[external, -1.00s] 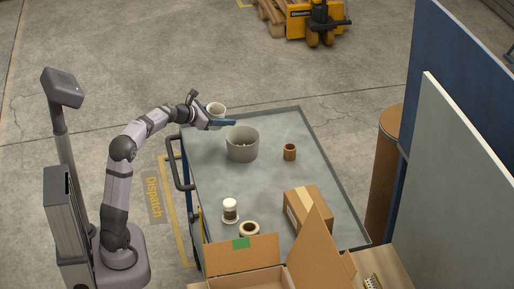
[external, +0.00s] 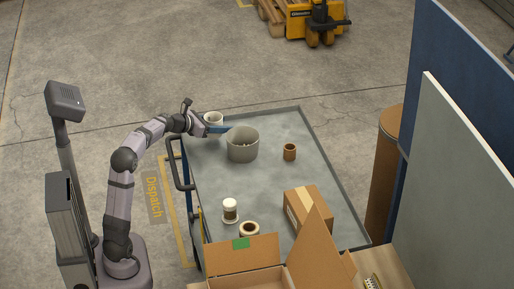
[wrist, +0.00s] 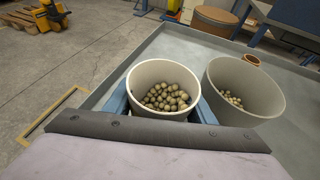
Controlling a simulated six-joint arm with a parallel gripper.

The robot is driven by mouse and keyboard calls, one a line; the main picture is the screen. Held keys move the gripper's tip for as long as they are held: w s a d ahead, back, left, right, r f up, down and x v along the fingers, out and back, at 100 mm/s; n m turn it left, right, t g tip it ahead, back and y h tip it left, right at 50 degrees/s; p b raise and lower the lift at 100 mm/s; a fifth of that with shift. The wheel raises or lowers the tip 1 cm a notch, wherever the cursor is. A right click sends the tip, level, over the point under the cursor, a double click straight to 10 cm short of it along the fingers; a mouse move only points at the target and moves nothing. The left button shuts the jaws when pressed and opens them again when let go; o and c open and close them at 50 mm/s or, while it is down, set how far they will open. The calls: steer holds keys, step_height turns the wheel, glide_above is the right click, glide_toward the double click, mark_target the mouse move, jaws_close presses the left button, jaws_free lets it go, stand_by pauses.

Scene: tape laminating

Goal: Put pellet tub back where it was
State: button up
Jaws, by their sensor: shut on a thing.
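The pellet tub, a white round tub (external: 213,118), is at the cart's far left corner in the external view. In the wrist view the tub (wrist: 135,105) is upright and holds many round tan pellets (wrist: 167,97). My gripper (external: 217,128) is shut on it, with a blue finger on each side. I cannot tell whether its base touches the cart top. A larger grey tub (external: 242,149) stands just right of my gripper, with a few pellets inside; it also shows in the wrist view (wrist: 250,103).
The grey cart top (external: 265,190) has a raised rim. On it are a small brown cup (external: 289,152), a white-lidded jar (external: 230,210), a tape roll (external: 249,229) and a cardboard box (external: 307,208). An open carton (external: 240,257) is at the near end.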

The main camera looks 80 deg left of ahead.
step_height(320, 180, up, 12)
steer(key=m+h+p, duration=0.8)
steer(key=h+p, duration=0.1)
steer(key=p, duration=1)
glide_above(298, 181)
step_height(298, 181, down, 4)
steer(key=shift+a+f+b, duration=0.15)
steer(key=shift+f+b, duration=0.35)
steer(key=shift+f, duration=4.9)
